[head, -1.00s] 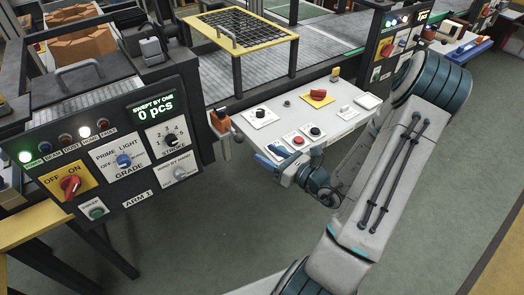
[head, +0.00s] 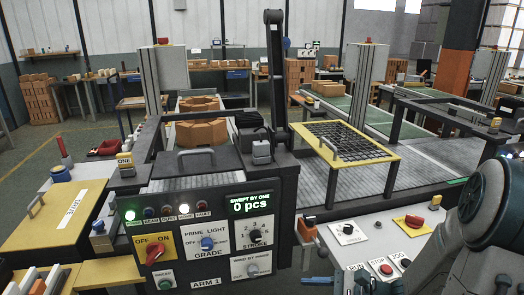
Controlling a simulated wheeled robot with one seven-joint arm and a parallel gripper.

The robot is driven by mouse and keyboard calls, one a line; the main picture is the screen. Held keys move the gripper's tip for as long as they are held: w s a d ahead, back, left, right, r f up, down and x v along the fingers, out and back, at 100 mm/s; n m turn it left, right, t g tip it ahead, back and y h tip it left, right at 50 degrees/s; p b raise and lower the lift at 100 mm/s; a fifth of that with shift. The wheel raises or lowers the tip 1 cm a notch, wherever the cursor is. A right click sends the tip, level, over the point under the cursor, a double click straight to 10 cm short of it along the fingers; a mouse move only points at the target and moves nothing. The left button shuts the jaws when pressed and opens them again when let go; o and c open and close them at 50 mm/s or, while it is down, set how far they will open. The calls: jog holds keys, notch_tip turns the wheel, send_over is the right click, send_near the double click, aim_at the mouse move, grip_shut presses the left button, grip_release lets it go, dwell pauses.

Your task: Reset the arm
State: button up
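The dark control panel marked ARM 1 (head: 206,283) stands at lower centre. It has a red OFF/ON switch (head: 155,254) on a yellow plate, blue GRADE knob (head: 207,243), black STROKE knob (head: 255,235), pale lower knob (head: 252,268) and green button (head: 164,284). Its display (head: 249,204) reads "SWEPT BY ONE 0 pcs". A green lamp (head: 130,215) and the white HOME lamp (head: 184,211) are lit; the others look dark. My gripper (head: 320,281) shows partly at the bottom edge, right of the panel; its finger gap is unclear.
A white box (head: 375,243) with RUN, STOP and JOG buttons and a red knob on yellow stands at right, partly behind my arm. A yellow-framed mesh guard (head: 350,144) stands over the conveyor. A yellow DRIVE cover (head: 60,212) lies left. Bricks sit behind the panel.

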jog(key=s+a+r+n+g+h, duration=0.2)
jog(key=s+n+g+h, duration=0.5)
jog(key=n, duration=0.4)
jog(key=s+d+r+n+t+h, duration=0.2)
jog(key=d+r+n+t+h, duration=0.3)
jog(key=r+n+h, duration=0.1)
jog(key=shift+d+r+n, duration=0.15)
jog(key=shift+r+n, duration=0.55)
jog(key=shift+n, duration=0.1)
jog(key=shift+s, duration=0.1)
